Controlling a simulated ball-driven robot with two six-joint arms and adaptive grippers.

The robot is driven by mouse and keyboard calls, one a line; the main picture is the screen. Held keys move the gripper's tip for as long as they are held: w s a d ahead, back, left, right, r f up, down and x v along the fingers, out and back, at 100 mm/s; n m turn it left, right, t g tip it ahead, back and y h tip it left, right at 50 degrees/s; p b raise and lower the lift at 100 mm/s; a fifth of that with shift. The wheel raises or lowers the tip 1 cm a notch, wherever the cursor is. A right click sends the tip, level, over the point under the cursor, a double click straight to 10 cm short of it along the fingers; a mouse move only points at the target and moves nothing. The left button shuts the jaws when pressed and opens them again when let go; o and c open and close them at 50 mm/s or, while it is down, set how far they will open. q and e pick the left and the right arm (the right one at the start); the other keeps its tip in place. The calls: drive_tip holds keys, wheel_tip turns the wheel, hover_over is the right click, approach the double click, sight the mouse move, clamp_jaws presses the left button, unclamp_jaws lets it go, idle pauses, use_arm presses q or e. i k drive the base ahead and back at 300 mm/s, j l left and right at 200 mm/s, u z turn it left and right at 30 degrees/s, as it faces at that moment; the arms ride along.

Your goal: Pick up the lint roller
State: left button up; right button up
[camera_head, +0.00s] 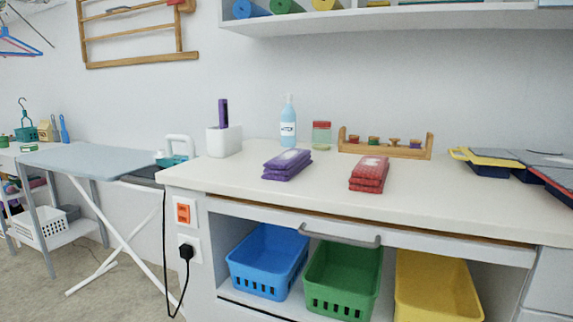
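I cannot make out a lint roller for certain. A purple upright handle (223,114) stands in a white box-shaped holder (224,141) at the left end of the white counter (330,182); what is below the handle is hidden inside the holder. A blue upright handled item (64,129) stands on the far left table, too small to identify. Neither of my grippers is in view.
Purple packs (287,164), red packs (369,174), a blue bottle (288,122), a jar (322,135) and a wooden rack (385,149) stand on the counter. An ironing board (90,160) stands left. The counter's front middle is clear.

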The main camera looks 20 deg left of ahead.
sight(222, 103)
drive_tip(key=j+u, duration=0.25)
drive_tip(key=j, duration=0.5)
drive_tip(key=j+u, duration=0.25)
drive_tip(key=j, duration=0.55)
drive_tip(key=i, duration=0.05)
